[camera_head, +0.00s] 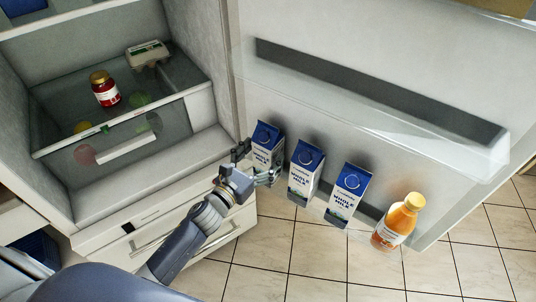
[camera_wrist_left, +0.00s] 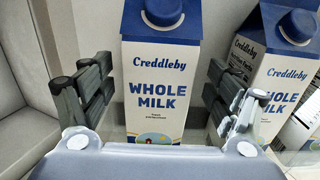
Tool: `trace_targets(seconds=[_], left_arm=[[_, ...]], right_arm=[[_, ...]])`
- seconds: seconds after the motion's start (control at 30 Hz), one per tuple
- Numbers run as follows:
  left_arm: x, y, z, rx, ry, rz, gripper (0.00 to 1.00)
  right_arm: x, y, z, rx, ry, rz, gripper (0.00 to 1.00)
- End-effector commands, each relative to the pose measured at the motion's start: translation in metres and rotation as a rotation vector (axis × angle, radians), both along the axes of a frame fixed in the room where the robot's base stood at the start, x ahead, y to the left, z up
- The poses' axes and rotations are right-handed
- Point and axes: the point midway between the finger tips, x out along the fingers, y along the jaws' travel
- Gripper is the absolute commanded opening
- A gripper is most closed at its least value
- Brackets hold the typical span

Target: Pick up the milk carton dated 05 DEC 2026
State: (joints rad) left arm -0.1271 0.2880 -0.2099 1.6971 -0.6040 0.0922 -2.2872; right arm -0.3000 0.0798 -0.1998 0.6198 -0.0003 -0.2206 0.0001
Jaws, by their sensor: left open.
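Three blue and white whole milk cartons stand in a row in the fridge door shelf: a left carton (camera_head: 266,147), a middle carton (camera_head: 305,172) and a right carton (camera_head: 346,194). No date can be read on any of them. My left gripper (camera_head: 259,166) is open at the left carton. In the left wrist view, this carton (camera_wrist_left: 160,85) stands upright between the spread fingers (camera_wrist_left: 158,100), with a gap on both sides. The middle carton (camera_wrist_left: 275,75) shows at the right, partly behind a finger. My right gripper is not in view.
An orange juice bottle (camera_head: 398,222) stands right of the cartons in the door shelf. The fridge holds a red jar (camera_head: 105,90) and an egg box (camera_head: 148,54); a drawer below shows round produce. The open door (camera_head: 330,30) bounds the right; tiled floor (camera_head: 300,262) lies below.

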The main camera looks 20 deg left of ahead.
Motion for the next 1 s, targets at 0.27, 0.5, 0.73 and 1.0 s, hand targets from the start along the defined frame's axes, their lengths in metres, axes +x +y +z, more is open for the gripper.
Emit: trace_targets(seconds=[0.27,0.5,0.73,1.0], left_arm=[[0.03,-0.008,0.001,0.0,-0.001,-0.001,0.82],[0.031,-0.008,0.0,0.0,-0.001,-0.001,0.82],[0.031,-0.008,0.0,0.0,-0.001,-0.001,0.34],[0.032,-0.009,0.005,-0.002,-0.011,-0.003,0.0]], right_arm=[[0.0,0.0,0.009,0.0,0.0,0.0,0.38],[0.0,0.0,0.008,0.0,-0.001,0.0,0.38],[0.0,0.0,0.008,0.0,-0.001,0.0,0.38],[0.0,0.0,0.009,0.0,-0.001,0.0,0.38]])
